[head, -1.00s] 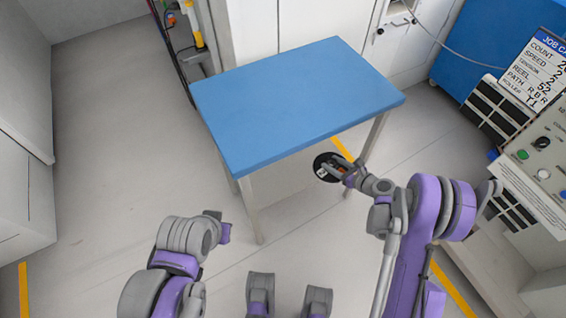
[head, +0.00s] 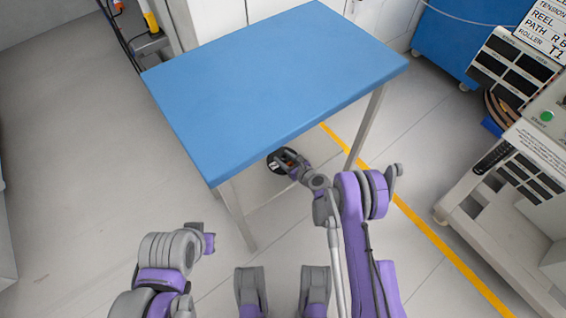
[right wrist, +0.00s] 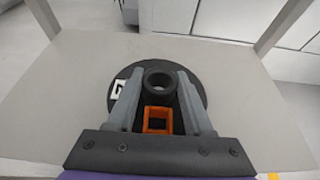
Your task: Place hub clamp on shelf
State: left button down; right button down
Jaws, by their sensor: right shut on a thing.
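The hub clamp is a black disc (right wrist: 196,84) with a raised black ring and an orange square part, and a white marked tag at its left. My right gripper (right wrist: 159,75) is shut on its raised middle. In the head view the clamp (head: 275,164) is partly hidden by the table top and by my right gripper (head: 291,163). The pale lower shelf (right wrist: 60,112) of the blue table lies under the clamp in the wrist view; whether they touch I cannot tell. My left gripper (head: 209,243) is at the lower left, empty-looking, its jaws unclear.
The blue table top (head: 275,80) overhangs the shelf, with metal legs (head: 238,215) at its corners. A machine with a control panel (head: 535,130) stands at the right. The floor at the left is clear. A yellow line (head: 440,240) runs along the floor.

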aim_at(289, 166)
jog(key=shift+f+b, duration=0.5)
jog(key=shift+f, duration=1.35)
jog(key=shift+f, duration=0.15)
jog(key=shift+c, duration=1.5)
grip_release()
jog(key=shift+r, duration=0.2)
